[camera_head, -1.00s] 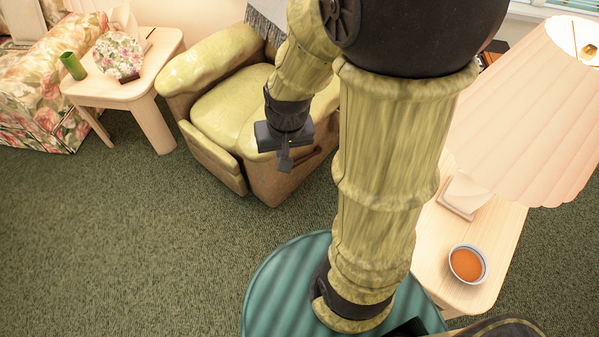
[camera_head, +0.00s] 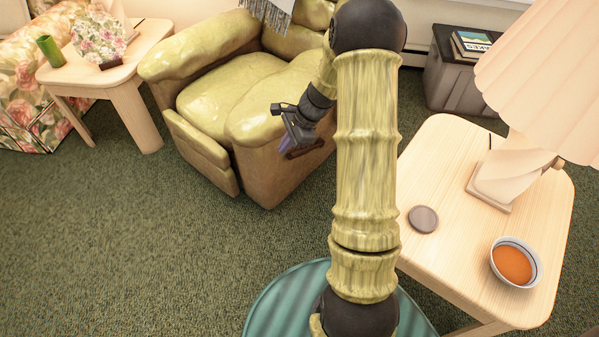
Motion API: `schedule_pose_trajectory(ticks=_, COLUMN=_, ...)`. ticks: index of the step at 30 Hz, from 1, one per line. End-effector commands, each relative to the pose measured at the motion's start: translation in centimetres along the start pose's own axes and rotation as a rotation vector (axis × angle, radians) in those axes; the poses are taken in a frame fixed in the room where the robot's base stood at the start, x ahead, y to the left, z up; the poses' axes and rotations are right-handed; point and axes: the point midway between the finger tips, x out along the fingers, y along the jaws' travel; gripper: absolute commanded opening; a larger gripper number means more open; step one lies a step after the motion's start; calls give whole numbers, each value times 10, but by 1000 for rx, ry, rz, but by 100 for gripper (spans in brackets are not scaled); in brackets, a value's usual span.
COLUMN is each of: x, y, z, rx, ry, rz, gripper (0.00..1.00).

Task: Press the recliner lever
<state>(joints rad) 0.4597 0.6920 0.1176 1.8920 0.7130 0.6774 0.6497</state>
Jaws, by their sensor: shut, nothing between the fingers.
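The yellow-green recliner (camera_head: 205,105) stands upright near the middle top, its footrest panel (camera_head: 200,150) folded down against the front. My gripper (camera_head: 286,148) is shut and empty, at the outer side of the recliner's right armrest, with its fingers pointing down. A brown strip (camera_head: 309,149) shows on that side panel just beside the fingers; it may be the lever, but my gripper partly covers it. I cannot tell whether the fingers touch it.
A side table (camera_head: 440,160) with a lamp (camera_head: 545,70), a bowl of orange liquid (camera_head: 514,264) and a grey disc (camera_head: 423,219) stands at the right. Another table (camera_head: 130,70) stands left of the recliner. Green carpet (camera_head: 110,240) is clear in front.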

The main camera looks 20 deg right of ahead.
Motion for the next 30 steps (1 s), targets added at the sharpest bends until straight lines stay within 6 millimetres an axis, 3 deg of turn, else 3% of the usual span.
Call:
schedule_pose_trajectory(ticks=1, x=29, y=-3, z=-23, rx=73, ry=-27, rz=-17, gripper=0)
schedule_pose_trajectory(ticks=3, x=49, y=-10, z=-43, rx=170, ry=-66, rz=-40, gripper=0)
schedule_pose_trajectory(ticks=11, x=120, y=-32, z=-123, rx=525, ry=-228, rz=-132, gripper=0)
schedule_pose_trajectory(ticks=18, x=180, y=-48, z=-204, rx=837, ry=-404, rz=-219, gripper=0)
schedule_pose_trajectory(ticks=24, x=217, y=-54, z=-268, rx=1058, ry=-552, rz=-287, gripper=0)
schedule_pose_trajectory(ticks=30, x=229, y=-57, z=-300, rx=1167, ry=-638, rz=-323, gripper=0)
